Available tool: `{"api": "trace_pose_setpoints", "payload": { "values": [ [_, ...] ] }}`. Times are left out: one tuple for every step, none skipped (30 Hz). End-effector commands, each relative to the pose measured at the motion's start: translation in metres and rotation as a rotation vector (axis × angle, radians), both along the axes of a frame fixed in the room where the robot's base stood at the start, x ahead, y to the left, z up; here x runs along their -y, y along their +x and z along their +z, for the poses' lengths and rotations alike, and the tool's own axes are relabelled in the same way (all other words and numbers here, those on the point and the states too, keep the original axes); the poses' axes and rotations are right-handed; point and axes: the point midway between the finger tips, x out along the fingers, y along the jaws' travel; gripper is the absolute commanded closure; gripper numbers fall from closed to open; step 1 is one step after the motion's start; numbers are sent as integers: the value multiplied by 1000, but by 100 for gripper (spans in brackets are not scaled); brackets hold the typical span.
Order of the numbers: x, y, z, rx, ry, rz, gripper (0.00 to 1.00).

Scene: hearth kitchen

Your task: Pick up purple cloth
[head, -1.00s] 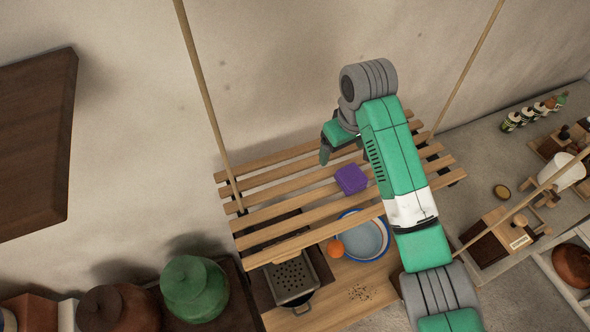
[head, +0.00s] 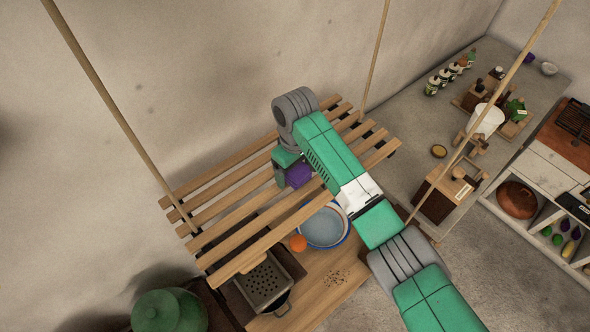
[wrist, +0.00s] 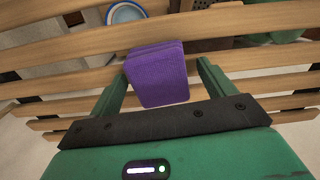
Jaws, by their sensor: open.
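The purple cloth (head: 298,174) is a folded block lying on the hanging slatted wooden shelf (head: 232,212). It also shows in the wrist view (wrist: 158,74), between the two fingers of my gripper (wrist: 162,78). The fingers are apart, one on each side of the cloth, with a visible gap at the right finger; the left finger looks very near the cloth's side. In the head view my gripper (head: 284,172) is at the cloth, and my arm hides part of it.
Below the shelf are a blue-rimmed bowl (head: 326,226), an orange ball (head: 298,243) and a metal grater (head: 264,283). A green pot (head: 168,311) stands at lower left. The shelf's left slats are bare.

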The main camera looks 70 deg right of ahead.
Motion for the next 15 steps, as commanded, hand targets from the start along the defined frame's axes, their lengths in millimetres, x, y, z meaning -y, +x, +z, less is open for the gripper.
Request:
{"api": "trace_pose_setpoints", "payload": {
  "values": [
    [0, 0, 0, 0, 0, 0, 18],
    [0, 0, 0, 0, 0, 0, 18],
    [0, 0, 0, 0, 0, 0, 18],
    [0, 0, 0, 0, 0, 0, 18],
    [0, 0, 0, 0, 0, 0, 24],
    [0, 0, 0, 0, 0, 0, 32],
    [0, 0, 0, 0, 0, 0, 38],
    [0, 0, 0, 0, 0, 0, 44],
    [0, 0, 0, 0, 0, 0, 52],
    [0, 0, 0, 0, 0, 0, 57],
    [0, 0, 0, 0, 0, 0, 63],
    [0, 0, 0, 0, 0, 0, 66],
    [0, 0, 0, 0, 0, 0, 66],
    [0, 0, 0, 0, 0, 0, 66],
    [0, 0, 0, 0, 0, 0, 66]
  ]
}}
